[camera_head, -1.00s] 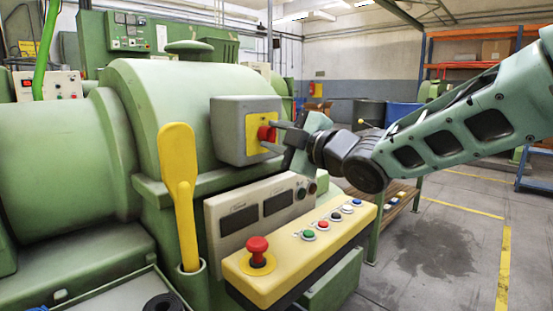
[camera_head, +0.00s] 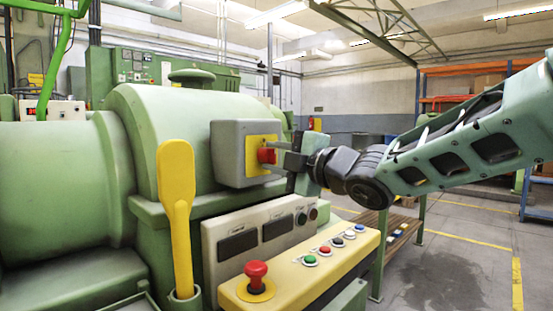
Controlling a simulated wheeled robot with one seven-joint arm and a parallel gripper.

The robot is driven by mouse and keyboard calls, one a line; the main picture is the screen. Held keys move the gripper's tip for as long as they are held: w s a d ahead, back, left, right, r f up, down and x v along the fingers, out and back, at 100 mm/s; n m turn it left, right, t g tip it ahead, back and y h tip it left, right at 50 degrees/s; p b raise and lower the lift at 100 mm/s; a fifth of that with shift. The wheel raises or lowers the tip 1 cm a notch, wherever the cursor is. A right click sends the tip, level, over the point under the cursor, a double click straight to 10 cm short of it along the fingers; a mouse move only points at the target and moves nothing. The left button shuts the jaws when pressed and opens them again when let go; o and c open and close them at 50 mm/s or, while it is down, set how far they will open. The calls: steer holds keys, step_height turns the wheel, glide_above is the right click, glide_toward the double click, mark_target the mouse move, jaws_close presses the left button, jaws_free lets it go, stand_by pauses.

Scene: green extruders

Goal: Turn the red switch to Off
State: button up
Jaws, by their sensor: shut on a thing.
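The red switch (camera_head: 266,155) sits on a yellow plate (camera_head: 259,167) on the right face of a grey box (camera_head: 228,153), which is fixed to the green machine. My gripper (camera_head: 275,161) comes in from the right, its fingers shut on the red switch. The gripper's palm and wrist are just right of the box. The fingers partly cover the switch, and its exact angle and any Off mark cannot be read.
Below the box are a grey display panel (camera_head: 259,233) and a yellow control panel (camera_head: 328,265) with a red mushroom button (camera_head: 256,273) and several small buttons. A yellow lever (camera_head: 178,205) stands at left. Open floor (camera_head: 455,265) lies at right.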

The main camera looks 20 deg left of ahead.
steer(key=o, duration=0.9)
steer(key=shift+s+a+f, duration=0.1)
steer(key=shift+f, duration=0.1)
steer(key=shift+o, duration=0.2)
steer(key=shift+r, duration=0.1)
steer(key=r+b+v, duration=0.1)
steer(key=v, duration=1.6)
steer(key=shift+f, duration=0.55)
steer(key=shift+d, duration=0.25)
